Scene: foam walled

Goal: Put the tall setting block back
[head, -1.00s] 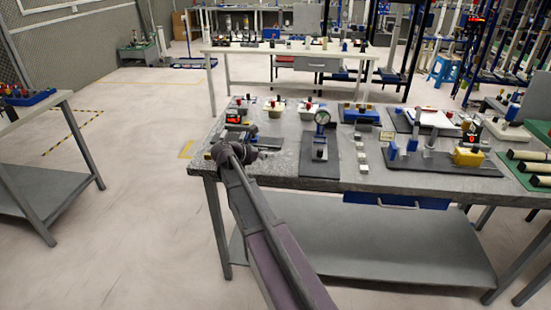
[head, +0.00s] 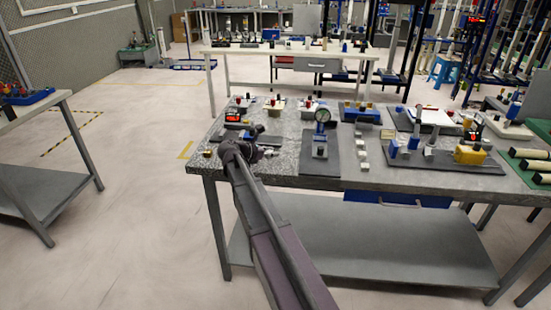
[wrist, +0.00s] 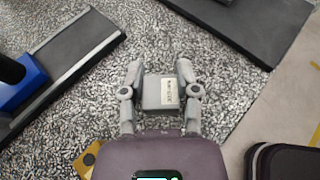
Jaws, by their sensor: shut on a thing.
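My gripper (wrist: 159,78) is shut on a grey block (wrist: 155,93) with a small pale printed label, seen from above in the wrist view. The speckled grey table top (wrist: 190,38) shows around it; how high the block is above it I cannot tell. In the head view my gripper (head: 264,148) is over the left front part of the table, and the block is too small to make out there. I cannot tell which place belongs to the held block.
In the wrist view a dark plate with a blue part (wrist: 25,88) lies at left and another dark plate (wrist: 245,25) at upper right. A red-lit display (head: 232,117) stands behind my gripper. A yellow box (head: 469,155) stands farther right.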

